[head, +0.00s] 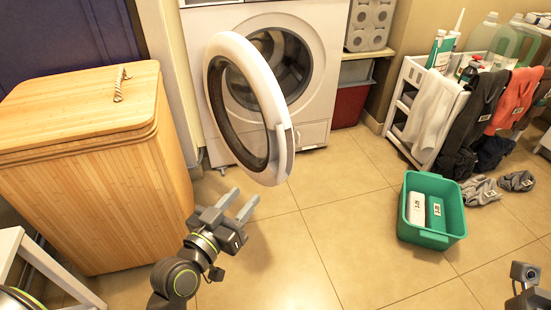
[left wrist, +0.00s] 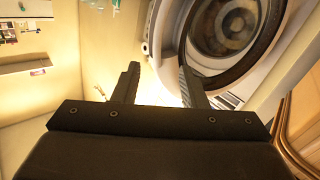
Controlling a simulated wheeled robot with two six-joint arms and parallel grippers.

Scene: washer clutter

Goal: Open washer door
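The white washer (head: 318,60) stands against the back wall. Its round door (head: 279,95) is swung open toward me, showing the dark drum opening (head: 272,62) behind it. My left gripper (head: 243,203) is open and empty, just below and in front of the door's lower edge. In the left wrist view, the two fingers (left wrist: 160,88) are spread with nothing between them, and the door ring (left wrist: 205,78) shows behind the right finger. I cannot tell whether that finger touches the door. Part of my right arm shows at the lower right of the head view, but its fingers are not visible.
A bamboo hamper (head: 95,185) stands close to the left of my left arm. A green basin (head: 433,238) with two packs sits on the tiled floor at right. A white shelf cart (head: 405,140) with draped cloths stands behind it. The middle floor is clear.

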